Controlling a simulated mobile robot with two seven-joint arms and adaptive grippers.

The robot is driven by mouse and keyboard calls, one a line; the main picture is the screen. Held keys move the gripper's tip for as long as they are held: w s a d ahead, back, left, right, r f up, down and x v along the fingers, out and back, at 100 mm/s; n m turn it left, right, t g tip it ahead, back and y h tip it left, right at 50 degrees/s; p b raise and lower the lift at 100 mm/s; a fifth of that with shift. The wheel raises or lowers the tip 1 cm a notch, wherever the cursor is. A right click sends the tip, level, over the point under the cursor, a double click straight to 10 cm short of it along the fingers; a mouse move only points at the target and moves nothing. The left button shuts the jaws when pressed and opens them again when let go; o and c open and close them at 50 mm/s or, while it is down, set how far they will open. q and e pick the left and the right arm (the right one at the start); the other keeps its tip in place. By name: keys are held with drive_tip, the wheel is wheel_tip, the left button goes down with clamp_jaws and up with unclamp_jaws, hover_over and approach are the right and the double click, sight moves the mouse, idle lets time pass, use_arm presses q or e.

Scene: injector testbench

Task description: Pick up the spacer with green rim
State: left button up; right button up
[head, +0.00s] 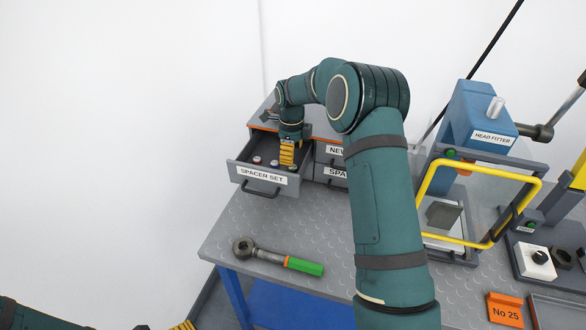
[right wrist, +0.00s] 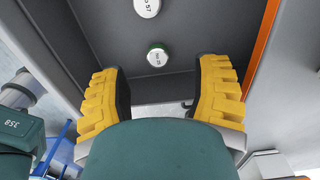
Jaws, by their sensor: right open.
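In the head view my right gripper (head: 287,152) points down into the drawer (head: 237,173) labelled SPACER SET.
Another white spacer (right wrist: 147,6) lies above the green-rimmed one in the right wrist view. The drawer walls surround the gripper. A green-handled wrench (head: 280,259) lies on the workbench (head: 225,240). The head fitter (head: 485,120) with its yellow frame stands at right.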

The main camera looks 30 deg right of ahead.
sight(294, 166)
drive_tip(key=f, duration=0.2)
drive_tip(key=s+f, duration=0.1)
drive_tip(key=shift+d+f, duration=0.2)
drive_tip(key=shift+f, duration=0.7)
clamp_jaws()
